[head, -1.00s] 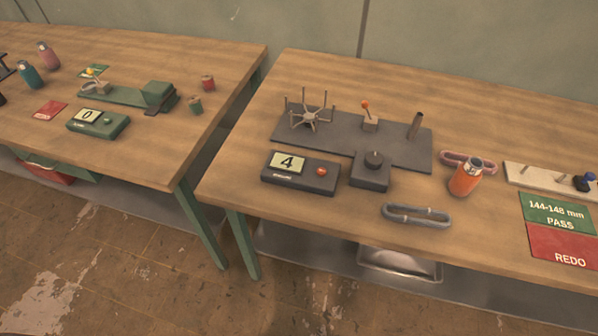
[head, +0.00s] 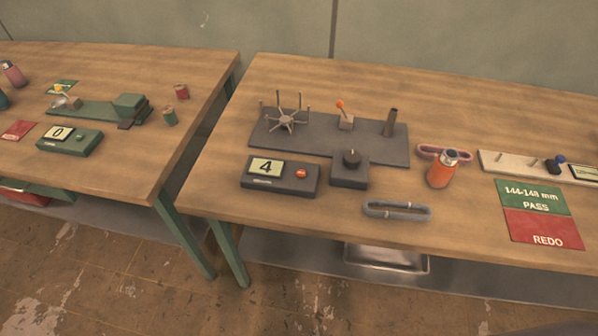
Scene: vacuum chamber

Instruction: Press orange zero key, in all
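The orange key (head: 301,173) is a small round button on the right part of a dark counter box (head: 280,184). The counter's display (head: 266,167) reads 4. The box stands near the front left of the right-hand table, in front of a dark plate (head: 335,143) carrying a spoked winder (head: 286,119) and an orange-tipped lever (head: 341,106). A dark knob block (head: 350,167) stands just right of the counter. Neither of my grippers shows in the head view.
A grey looped skein (head: 397,211) and an orange bottle (head: 442,169) lie right of the knob block. A PASS/REDO card (head: 540,214) is at the right. On the left table, a green counter (head: 69,141) reads 0. A gap separates the tables.

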